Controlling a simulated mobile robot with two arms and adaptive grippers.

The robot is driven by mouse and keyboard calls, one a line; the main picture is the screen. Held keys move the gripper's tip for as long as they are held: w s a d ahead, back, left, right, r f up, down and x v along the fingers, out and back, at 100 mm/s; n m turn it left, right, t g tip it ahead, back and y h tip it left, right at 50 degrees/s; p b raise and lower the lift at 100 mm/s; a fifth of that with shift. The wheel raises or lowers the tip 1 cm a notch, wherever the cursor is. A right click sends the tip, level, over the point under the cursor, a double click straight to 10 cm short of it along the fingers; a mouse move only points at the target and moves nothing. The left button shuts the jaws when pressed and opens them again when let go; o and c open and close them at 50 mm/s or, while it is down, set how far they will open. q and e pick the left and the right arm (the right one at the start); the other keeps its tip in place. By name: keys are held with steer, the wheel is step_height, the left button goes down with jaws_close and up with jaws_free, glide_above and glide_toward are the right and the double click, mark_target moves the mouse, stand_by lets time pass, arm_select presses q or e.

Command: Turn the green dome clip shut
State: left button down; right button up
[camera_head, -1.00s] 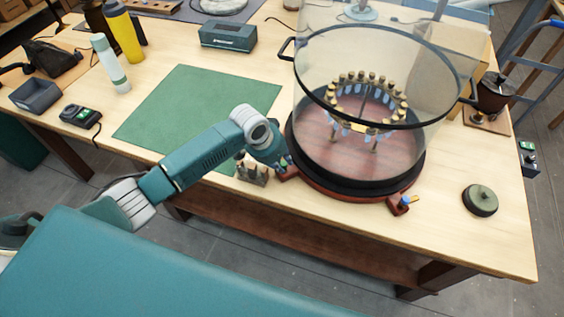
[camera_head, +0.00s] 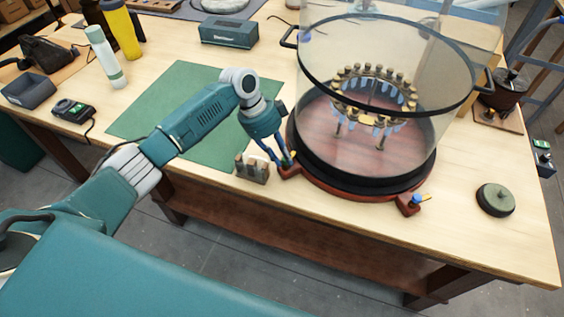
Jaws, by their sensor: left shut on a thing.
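The clear glass dome (camera_head: 375,110) with dark rims stands on a round reddish-brown base (camera_head: 350,196). My left gripper (camera_head: 284,158) points down at the base's left front lug (camera_head: 289,172). Its fingers are shut on the small green dome clip at that lug; the fingers hide most of the clip, so I cannot tell its angle. A second clip, blue with an orange tip (camera_head: 417,200), sits on the front right lug. My right gripper is out of view.
A small block with several upright pegs (camera_head: 252,169) stands close to the left of my gripper. A green mat (camera_head: 175,105) lies behind my arm. A round dark green lidded thing (camera_head: 495,199) sits at the right. The front table edge is near.

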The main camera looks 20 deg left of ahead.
arm_select(q)
steer(key=m+b, duration=0.1)
steer(key=m+g+b, duration=0.1)
steer(key=b, duration=0.1)
steer(key=w+m+b, duration=0.1)
steer(key=m, duration=0.1)
steer(key=shift+d+r, duration=0.1)
steer(key=shift+d, duration=0.15)
steer(key=shift+r+m+g+b, duration=0.2)
steer(key=shift+m+g+b, duration=0.5)
steer(key=shift+m+b, duration=0.5)
steer(key=c, duration=1.6)
jaws_free()
steer(key=shift+d, duration=0.1)
steer(key=shift+s+d, duration=0.1)
steer(key=shift+f, duration=0.1)
steer(key=shift+a, duration=0.3)
steer(key=v, duration=1.1)
steer(key=shift+r, duration=0.4)
